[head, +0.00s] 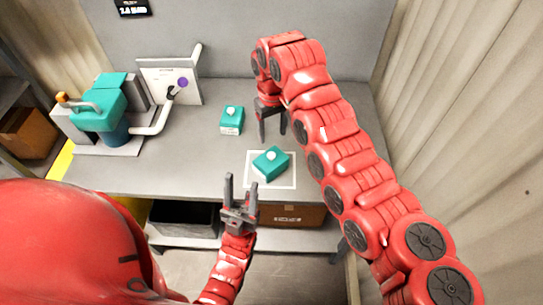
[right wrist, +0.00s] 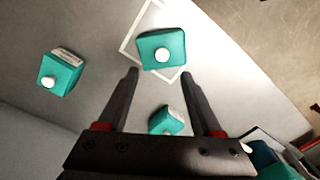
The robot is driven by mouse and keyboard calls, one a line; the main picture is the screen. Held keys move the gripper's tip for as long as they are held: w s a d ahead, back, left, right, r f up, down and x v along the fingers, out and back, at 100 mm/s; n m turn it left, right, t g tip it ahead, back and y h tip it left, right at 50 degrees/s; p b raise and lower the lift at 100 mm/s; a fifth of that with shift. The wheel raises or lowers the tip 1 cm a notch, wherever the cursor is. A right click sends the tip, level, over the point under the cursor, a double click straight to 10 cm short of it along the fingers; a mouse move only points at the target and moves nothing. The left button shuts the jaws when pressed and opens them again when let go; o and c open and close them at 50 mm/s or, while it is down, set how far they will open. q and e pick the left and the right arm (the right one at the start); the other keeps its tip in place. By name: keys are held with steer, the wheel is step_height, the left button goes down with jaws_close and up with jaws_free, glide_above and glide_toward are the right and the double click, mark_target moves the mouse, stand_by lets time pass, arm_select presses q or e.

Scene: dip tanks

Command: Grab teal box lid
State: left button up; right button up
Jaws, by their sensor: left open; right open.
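A teal box with a white knob on its lid (head: 271,161) sits inside a white square outline on the table; it also shows in the right wrist view (right wrist: 162,50). A second teal box with a white knob and pale label (head: 232,119) stands farther back to the left; it shows between my right fingers in the wrist view (right wrist: 166,121). A third such box (right wrist: 62,72) shows only in the wrist view. My right gripper (head: 272,137) is open and empty, pointing down above the table behind the outlined box. My left gripper (head: 240,178) is open and empty near the table's front edge.
A teal-topped machine (head: 98,103) with a grey pipe stands on the table's left, beside a white panel (head: 168,83). A dark bin (head: 184,217) and a cardboard box (head: 297,215) sit on the shelf below. Grey table (head: 175,172) between machine and boxes is clear.

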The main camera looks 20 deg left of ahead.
mark_target(271, 154)
step_height(271, 154, down, 3)
steer(key=shift+s+f, duration=0.1)
steer(key=shift+s, duration=0.05)
steer(key=shift+f, duration=0.15)
step_height(271, 154, down, 5)
steer(key=p, duration=0.4)
steer(key=shift+a+r, duration=0.1)
steer(key=shift+r, duration=0.1)
steer(key=shift+f, duration=0.35)
jaws_close()
